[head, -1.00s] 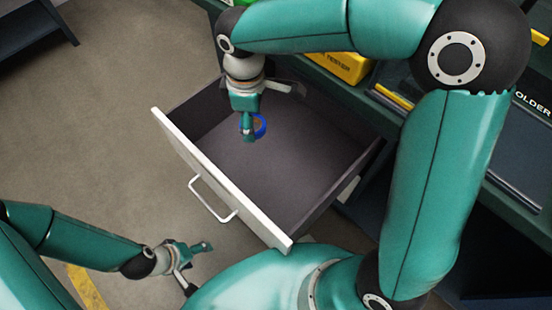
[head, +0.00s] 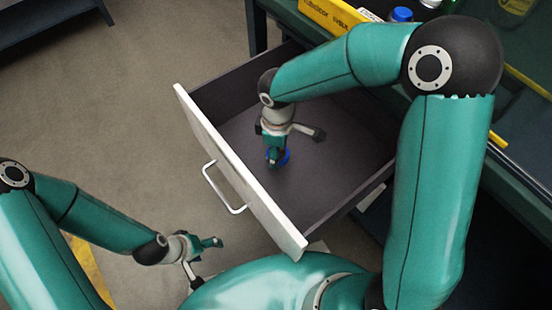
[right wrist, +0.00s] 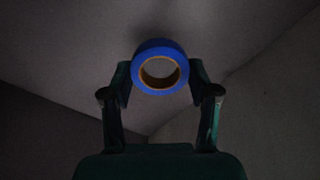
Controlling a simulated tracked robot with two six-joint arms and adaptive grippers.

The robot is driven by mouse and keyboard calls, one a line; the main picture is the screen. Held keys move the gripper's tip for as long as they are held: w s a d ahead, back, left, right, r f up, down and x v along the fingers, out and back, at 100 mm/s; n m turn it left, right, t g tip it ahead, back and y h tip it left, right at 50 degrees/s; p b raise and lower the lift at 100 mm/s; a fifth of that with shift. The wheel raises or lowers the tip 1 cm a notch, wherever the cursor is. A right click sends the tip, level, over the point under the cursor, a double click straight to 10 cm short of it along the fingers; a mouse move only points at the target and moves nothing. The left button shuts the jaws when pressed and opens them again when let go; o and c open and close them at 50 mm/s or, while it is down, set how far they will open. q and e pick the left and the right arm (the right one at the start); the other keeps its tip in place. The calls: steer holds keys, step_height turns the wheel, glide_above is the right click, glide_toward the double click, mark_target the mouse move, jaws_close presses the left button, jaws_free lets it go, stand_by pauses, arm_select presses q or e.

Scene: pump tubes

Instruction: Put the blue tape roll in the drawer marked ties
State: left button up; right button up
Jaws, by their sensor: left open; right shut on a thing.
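The blue tape roll (head: 284,156) is in the open drawer (head: 240,172), low over its dark floor; I cannot tell whether it touches the floor. My right gripper (head: 275,158) reaches down into the drawer and is shut on the roll. In the right wrist view the roll (right wrist: 160,67) sits between both fingers (right wrist: 160,85), its brown core facing the camera. My left gripper (head: 205,260) is open and empty, outside the drawer at the lower left. No label shows on the drawer front from here.
The drawer's white front with its handle (head: 225,190) faces left. A dark shelf (head: 45,18) stands at the upper left. The floor on the left is clear.

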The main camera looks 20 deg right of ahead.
steer(key=shift+f+b, duration=0.55)
steer(key=shift+f, duration=1.35)
steer(key=shift+f, duration=0.1)
steer(key=o, duration=1)
steer(key=shift+o, duration=0.2)
step_height(320, 180, up, 12)
steer(key=p, duration=0.4)
